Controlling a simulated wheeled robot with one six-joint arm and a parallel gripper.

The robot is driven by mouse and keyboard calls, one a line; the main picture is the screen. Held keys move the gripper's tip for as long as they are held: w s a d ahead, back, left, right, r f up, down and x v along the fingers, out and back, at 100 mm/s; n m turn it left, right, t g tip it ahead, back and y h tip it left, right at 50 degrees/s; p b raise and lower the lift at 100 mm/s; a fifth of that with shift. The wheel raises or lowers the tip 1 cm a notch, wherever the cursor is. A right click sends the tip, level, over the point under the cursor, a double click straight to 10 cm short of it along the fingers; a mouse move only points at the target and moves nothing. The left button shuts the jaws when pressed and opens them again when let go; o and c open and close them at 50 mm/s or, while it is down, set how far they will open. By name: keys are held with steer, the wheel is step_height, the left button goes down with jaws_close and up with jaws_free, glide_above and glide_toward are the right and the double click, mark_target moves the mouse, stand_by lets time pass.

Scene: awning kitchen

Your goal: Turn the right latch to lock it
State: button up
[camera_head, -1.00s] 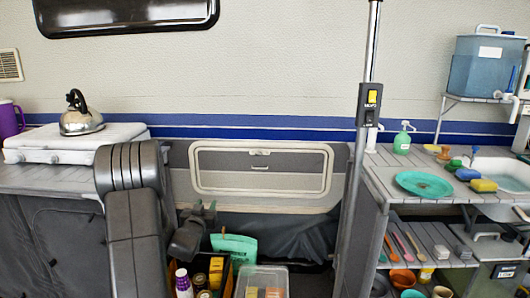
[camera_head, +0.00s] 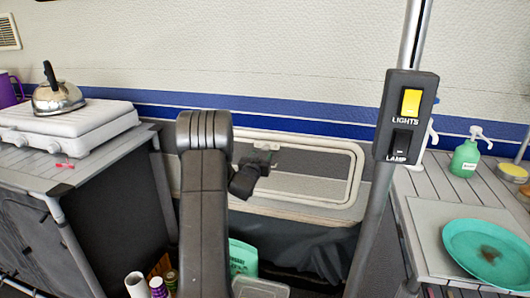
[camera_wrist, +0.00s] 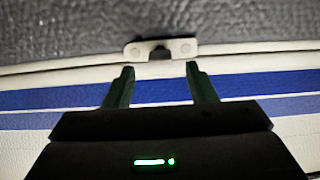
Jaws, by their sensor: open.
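A small pale latch (camera_wrist: 181,47) sits on the hatch's edge in the wrist view. It is a rounded plate with a dark middle piece, and I cannot tell which way that piece is turned. It is the only latch I can make out clearly. My gripper (camera_wrist: 160,72) is open and empty, its two fingers pointing toward the latch, one to each side of its middle. I cannot tell whether they touch it. In the head view my gripper (camera_head: 262,158) is at the upper part of the grey hatch (camera_head: 318,164) with its pale frame. My arm hides the hatch's left part.
A post with a lights and lamp switch box (camera_head: 406,115) stands right of the hatch. A stove (camera_head: 66,125) with a kettle (camera_head: 59,97) is at left. A counter with a teal plate (camera_head: 487,253) is at right. Containers stand low below the hatch.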

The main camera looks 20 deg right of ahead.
mark_target(267, 146)
steer(key=x, duration=0.5)
steer(key=c, duration=1)
